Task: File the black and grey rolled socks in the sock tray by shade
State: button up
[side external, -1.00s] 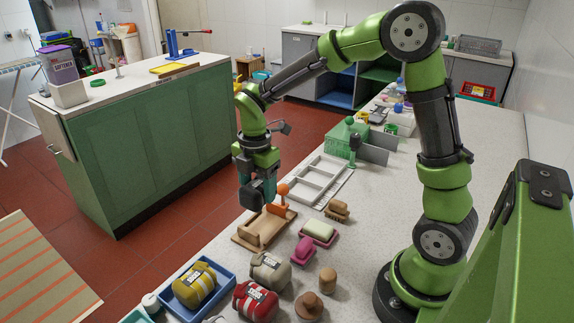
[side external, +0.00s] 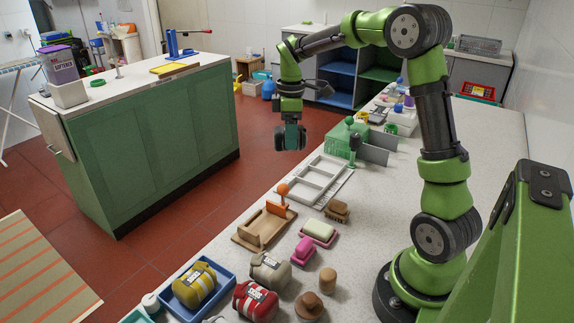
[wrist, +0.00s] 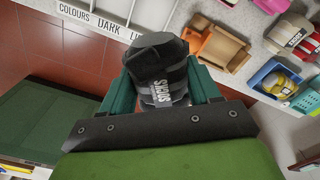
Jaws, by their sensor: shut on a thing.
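My gripper (side external: 290,136) is shut on a black rolled sock bundle, which shows clearly in the wrist view (wrist: 158,62) with a white SOCKS label. I hold it in the air, left of and above the sock tray (side external: 313,192). The tray is pale, with several compartments. In the wrist view the tray's edge (wrist: 112,22) carries labels reading COLOURS, DARK and one cut off at LI. A beige-grey labelled roll (side external: 270,271) lies on the near counter, beside a red roll (side external: 255,301). A yellow roll (side external: 196,288) sits in a blue tray (side external: 169,298).
A wooden holder with an orange knob (side external: 270,222) stands in front of the sock tray. Soap on a pink dish (side external: 318,230), a brush (side external: 337,210) and a green box (side external: 340,142) are nearby. Open floor lies left of the counter edge.

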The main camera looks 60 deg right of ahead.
jog(key=s+d+m, duration=0.3)
jog(key=d+m, duration=0.4)
jog(key=d, duration=0.3)
jog(key=shift+w+d+f, duration=0.1)
jog(key=shift+d+f, duration=0.05)
jog(key=shift+f, duration=3.25)
jog(key=shift+w+d+f, duration=0.1)
jog(key=shift+f, duration=3.3)
jog(key=o, duration=1.1)
jog(key=shift+o, duration=0.2)
